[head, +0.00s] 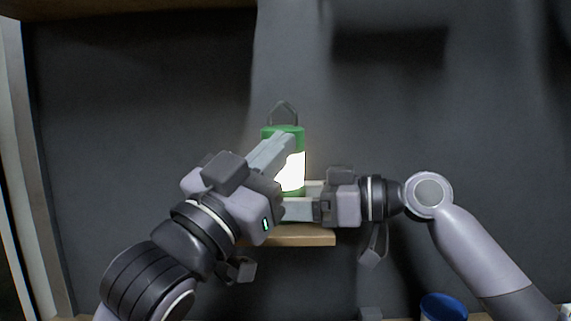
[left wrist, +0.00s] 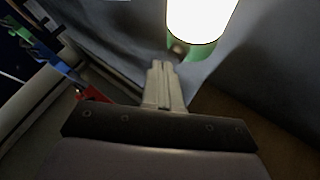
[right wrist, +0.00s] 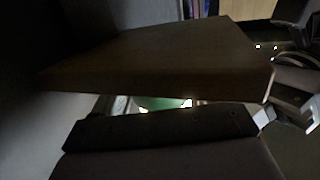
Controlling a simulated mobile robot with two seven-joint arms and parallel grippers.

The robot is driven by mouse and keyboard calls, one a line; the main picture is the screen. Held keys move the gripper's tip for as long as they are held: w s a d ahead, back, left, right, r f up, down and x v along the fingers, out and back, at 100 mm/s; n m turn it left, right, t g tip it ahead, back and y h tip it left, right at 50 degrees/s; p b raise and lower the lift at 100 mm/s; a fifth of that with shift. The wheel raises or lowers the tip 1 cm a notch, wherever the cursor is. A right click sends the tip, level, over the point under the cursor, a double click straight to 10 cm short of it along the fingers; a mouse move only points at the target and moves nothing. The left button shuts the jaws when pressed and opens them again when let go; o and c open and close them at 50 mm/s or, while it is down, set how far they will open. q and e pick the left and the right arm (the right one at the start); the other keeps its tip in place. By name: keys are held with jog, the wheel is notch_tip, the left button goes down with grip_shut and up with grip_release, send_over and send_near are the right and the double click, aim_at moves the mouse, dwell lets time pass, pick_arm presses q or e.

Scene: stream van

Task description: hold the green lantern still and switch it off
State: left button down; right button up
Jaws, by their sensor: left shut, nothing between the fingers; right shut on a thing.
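The green lantern (head: 296,172) stands upright on a small wooden shelf (head: 305,239), with a green cap, a wire handle and a brightly glowing white body. My right gripper (head: 290,207) is shut on its lower part from the right; in the right wrist view the lantern's green base (right wrist: 165,103) shows between the fingers. My left gripper (head: 287,140) is shut and empty, its fingertips in front of the lantern's upper part. In the left wrist view the closed fingers (left wrist: 160,68) point toward the glowing lantern (left wrist: 200,15); I cannot tell whether they touch it.
A dark grey wall (head: 400,110) stands behind the lantern. The shelf's underside (right wrist: 160,62) is close to my right gripper. A blue-topped container (head: 443,307) stands at the lower right. A red object (left wrist: 92,93) shows at the left in the left wrist view.

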pick_arm(q)
jog(key=shift+w, duration=0.1)
dwell(0.3)
jog(key=shift+w, duration=0.35)
dwell(0.3)
jog(key=shift+s, duration=0.45)
jog(key=s, duration=0.6)
dwell(0.3)
